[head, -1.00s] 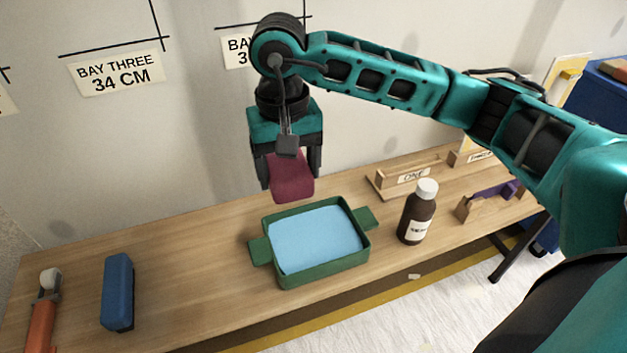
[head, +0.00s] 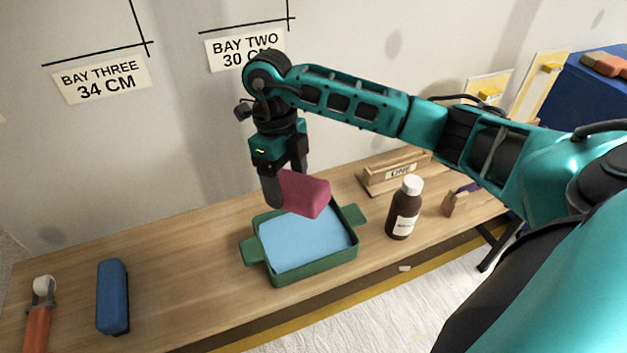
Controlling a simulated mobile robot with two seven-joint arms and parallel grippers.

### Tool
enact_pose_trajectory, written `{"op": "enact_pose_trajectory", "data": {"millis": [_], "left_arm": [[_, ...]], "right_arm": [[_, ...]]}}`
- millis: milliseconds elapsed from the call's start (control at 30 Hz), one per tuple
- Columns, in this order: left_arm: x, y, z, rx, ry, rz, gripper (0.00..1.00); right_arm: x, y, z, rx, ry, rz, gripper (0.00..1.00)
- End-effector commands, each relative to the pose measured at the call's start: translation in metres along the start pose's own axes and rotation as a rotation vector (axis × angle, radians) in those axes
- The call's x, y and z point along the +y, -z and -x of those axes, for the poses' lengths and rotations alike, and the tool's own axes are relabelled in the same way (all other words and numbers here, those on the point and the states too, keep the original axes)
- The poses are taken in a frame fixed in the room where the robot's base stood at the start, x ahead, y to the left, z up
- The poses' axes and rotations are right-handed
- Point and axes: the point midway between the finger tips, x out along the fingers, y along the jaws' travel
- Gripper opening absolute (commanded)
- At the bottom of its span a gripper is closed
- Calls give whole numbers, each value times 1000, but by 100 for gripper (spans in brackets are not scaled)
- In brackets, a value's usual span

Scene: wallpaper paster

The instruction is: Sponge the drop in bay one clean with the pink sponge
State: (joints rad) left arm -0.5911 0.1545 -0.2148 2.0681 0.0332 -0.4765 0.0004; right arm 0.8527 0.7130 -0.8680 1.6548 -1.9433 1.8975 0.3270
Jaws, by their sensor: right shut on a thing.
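My right gripper (head: 287,188) is shut on the pink sponge (head: 306,194). It holds the sponge over the back part of the green tray (head: 315,270), which has light blue water (head: 300,245) in it. The sponge is tilted, and I cannot tell whether its lower edge touches the water. Wall signs for bay two (head: 245,52) and bay three (head: 100,80) show at the upper left. A sign for bay one and its drop are not in view. My left gripper is not in view.
A brown bottle with a white cap (head: 405,210) stands right of the tray. Behind it is a wooden holder marked ONE (head: 400,172). A blue block (head: 112,297) and an orange-handled roller (head: 40,315) lie at the left. Bench between them and the tray is clear.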

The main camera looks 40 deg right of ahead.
Motion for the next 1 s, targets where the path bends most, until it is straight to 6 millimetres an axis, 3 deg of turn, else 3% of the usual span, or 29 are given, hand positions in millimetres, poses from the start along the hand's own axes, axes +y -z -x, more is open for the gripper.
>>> {"op": "enact_pose_trajectory", "data": {"millis": [300,500,700,1000], "left_arm": [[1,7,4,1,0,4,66],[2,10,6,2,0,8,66],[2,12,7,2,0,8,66],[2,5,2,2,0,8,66]], "right_arm": [[-25,11,-20,-41,-189,-852,42],[-39,18,-30,-86,-306,-1313,42],[-48,22,-35,-120,-378,-1575,42],[-50,21,-44,-130,-398,-1644,42]]}}
